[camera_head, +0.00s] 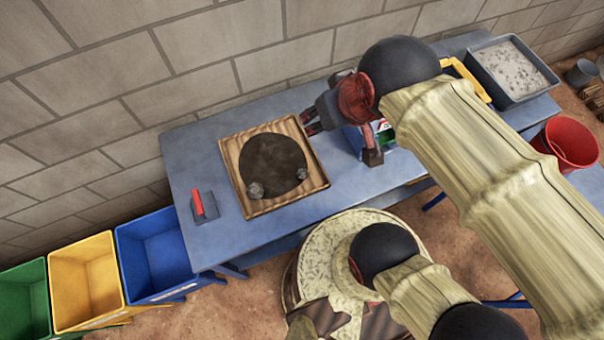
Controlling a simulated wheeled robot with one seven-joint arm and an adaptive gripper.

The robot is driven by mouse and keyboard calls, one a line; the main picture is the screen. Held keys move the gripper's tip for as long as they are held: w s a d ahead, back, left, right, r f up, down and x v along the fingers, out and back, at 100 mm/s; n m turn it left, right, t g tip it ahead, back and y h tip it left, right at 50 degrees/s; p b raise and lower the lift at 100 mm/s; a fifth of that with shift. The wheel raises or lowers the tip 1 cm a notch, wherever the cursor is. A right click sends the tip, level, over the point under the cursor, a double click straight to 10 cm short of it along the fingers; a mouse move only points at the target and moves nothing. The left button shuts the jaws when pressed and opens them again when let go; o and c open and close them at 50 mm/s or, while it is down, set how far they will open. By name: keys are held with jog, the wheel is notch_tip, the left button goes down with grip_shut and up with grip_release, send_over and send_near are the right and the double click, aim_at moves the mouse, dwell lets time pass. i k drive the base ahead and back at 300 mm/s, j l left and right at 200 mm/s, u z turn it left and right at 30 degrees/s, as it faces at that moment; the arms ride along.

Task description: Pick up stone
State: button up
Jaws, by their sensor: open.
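Two small grey stones lie on a dark round patch (273,163) on the wooden tray (262,209). One stone (256,190) is near the tray's front left, and the other stone (302,175) is near its right side. My gripper (338,143) is open and empty, to the right of the tray above the blue table. Its fingers are spread apart, one near the tray's right edge and one further right. It is apart from both stones. My arm hides part of the table on the right.
Green, yellow and blue bins (160,262) stand at the lower left. A grey tub (513,68) is at the back right, with a red bucket (572,142) beside the table. A block wall runs behind.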

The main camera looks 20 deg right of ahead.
aim_at(302, 172)
jog(key=l+u, duration=0.75)
jog(key=l, duration=0.15)
jog(key=k+l+u, duration=0.2)
jog(key=l+u, duration=0.15)
jog(key=k+l+u, duration=0.15)
jog(key=l+u, duration=0.25)
